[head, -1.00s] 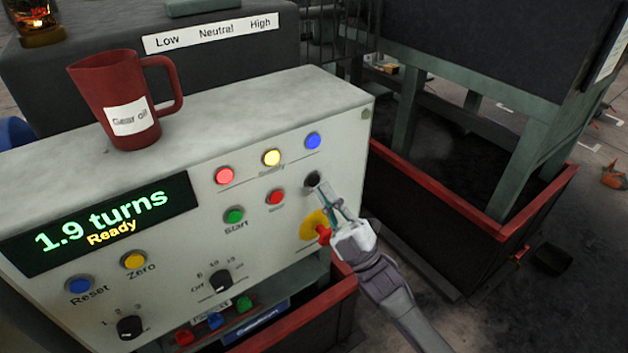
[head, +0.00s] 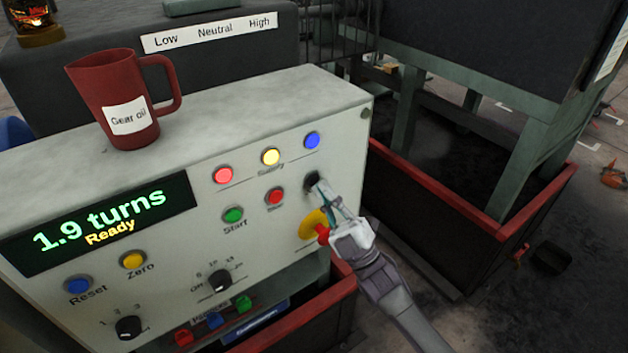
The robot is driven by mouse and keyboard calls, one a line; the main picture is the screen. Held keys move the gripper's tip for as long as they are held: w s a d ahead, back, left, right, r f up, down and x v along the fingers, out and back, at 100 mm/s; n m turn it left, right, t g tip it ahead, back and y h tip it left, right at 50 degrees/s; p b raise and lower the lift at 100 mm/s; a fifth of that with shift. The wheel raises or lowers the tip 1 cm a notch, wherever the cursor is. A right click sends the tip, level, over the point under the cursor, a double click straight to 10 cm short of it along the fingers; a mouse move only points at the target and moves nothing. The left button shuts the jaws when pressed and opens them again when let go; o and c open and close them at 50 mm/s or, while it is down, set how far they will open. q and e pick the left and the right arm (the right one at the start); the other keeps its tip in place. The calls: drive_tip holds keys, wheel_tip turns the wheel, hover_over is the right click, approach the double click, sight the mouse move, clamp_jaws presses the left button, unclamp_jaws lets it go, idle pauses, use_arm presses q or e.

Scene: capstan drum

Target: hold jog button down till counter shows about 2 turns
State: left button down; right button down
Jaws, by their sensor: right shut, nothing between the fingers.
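The counter display (head: 100,222) on the pale control panel reads "1.9 turns" in green, with "Ready" in yellow below. A black round button (head: 312,179) sits at the panel's upper right, below the blue lamp; its label is not readable, so I cannot confirm it is the jog button. My right gripper (head: 322,188) is shut and empty, its fingertips at the black button and partly covering it. I cannot tell whether they touch or press it. My left gripper is not in view.
A red Gear oil jug (head: 116,92) stands on the panel's top. A red and yellow stop knob (head: 318,231) sits just below my right gripper, partly hidden by it. Green (head: 233,215) and red (head: 275,196) buttons are to the left. A red-rimmed bin (head: 455,194) stands right.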

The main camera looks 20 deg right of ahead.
drive_tip(key=shift+w, duration=0.25)
drive_tip(key=shift+a, duration=0.1)
drive_tip(key=shift+w+f+b, duration=0.15)
drive_tip(key=shift+w+b, duration=0.25)
drive_tip(key=shift+b, duration=0.15)
idle(0.9)
drive_tip(key=shift+s, duration=0.1)
drive_tip(key=shift+s+p, duration=0.35)
drive_tip(key=shift+s, duration=0.3)
drive_tip(key=s, duration=0.1)
drive_tip(key=s+d+p, duration=0.1)
drive_tip(key=s, duration=0.1)
drive_tip(key=s+p, duration=0.1)
drive_tip(key=shift+s+d, duration=0.3)
drive_tip(key=shift+s, duration=0.05)
